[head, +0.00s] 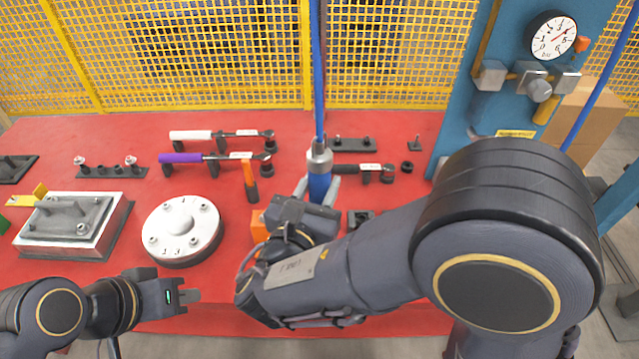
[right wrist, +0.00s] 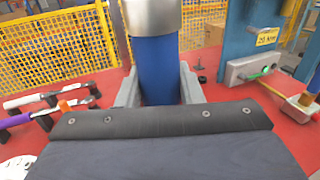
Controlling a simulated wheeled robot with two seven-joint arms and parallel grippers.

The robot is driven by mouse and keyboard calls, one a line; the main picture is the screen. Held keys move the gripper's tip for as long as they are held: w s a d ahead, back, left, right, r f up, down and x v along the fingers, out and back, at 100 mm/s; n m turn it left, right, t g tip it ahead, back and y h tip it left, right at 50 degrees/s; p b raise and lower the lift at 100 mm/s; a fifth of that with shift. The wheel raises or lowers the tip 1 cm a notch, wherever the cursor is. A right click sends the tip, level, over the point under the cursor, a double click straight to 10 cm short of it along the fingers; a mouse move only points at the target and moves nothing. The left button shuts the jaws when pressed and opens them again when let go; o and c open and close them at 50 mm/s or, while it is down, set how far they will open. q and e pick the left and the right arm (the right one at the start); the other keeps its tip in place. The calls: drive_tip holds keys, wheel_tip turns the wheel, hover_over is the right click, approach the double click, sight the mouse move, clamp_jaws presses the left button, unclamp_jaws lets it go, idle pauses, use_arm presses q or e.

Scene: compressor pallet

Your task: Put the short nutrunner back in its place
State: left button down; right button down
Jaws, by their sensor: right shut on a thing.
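A nutrunner (head: 319,183) with a blue body and a silver top stands upright between the fingers of my right gripper (head: 318,190), a blue hose rising from its top. In the right wrist view its blue body (right wrist: 158,70) is clasped by the grey fingers. I cannot tell from its length alone whether it is the short one. Its lower end is hidden behind my gripper. My left gripper (head: 190,296) is at the front left, away from the tools; its finger gap does not show clearly.
A blue post with a gauge (head: 554,35) stands at the right. A yellow mesh fence (head: 220,50) closes the back.

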drive_tip(key=shift+f+b, duration=0.4)
drive_tip(key=shift+f, duration=0.1)
drive_tip(key=c, duration=1)
unclamp_jaws()
drive_tip(key=shift+o, duration=0.5)
drive_tip(key=shift+f, duration=0.1)
drive_tip(key=shift+s, duration=0.1)
drive_tip(key=v, duration=0.7)
drive_tip(key=shift+s+a+b, duration=0.15)
drive_tip(key=shift+s+b, duration=0.2)
drive_tip(key=shift+b, duration=0.05)
